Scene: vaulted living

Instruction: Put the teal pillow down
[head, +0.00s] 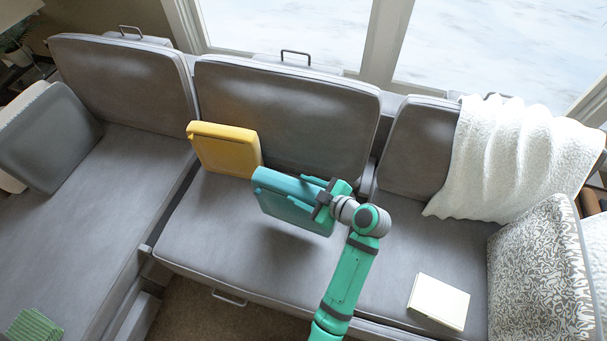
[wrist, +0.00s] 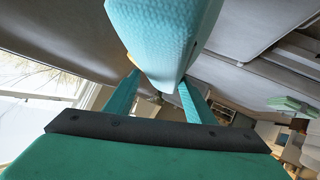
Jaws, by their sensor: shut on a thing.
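The teal pillow (head: 290,204) is in my gripper (head: 322,196), over the middle seat of the grey sofa (head: 210,235) in the head view. A shadow lies on the seat below it, so it looks held a little above the cushion; the exact gap I cannot tell. In the wrist view the teal pillow (wrist: 165,40) fills the top middle, between the two teal fingers of my gripper (wrist: 158,90). The fingers are shut on its edge. The pillow's far side is hidden.
A yellow pillow (head: 226,150) leans on the middle backrest, just left of the teal one. A white book (head: 438,302) lies on the right seat. A white blanket (head: 505,160), patterned pillow (head: 540,270) and grey pillow (head: 50,140) are farther off. The middle seat's front is clear.

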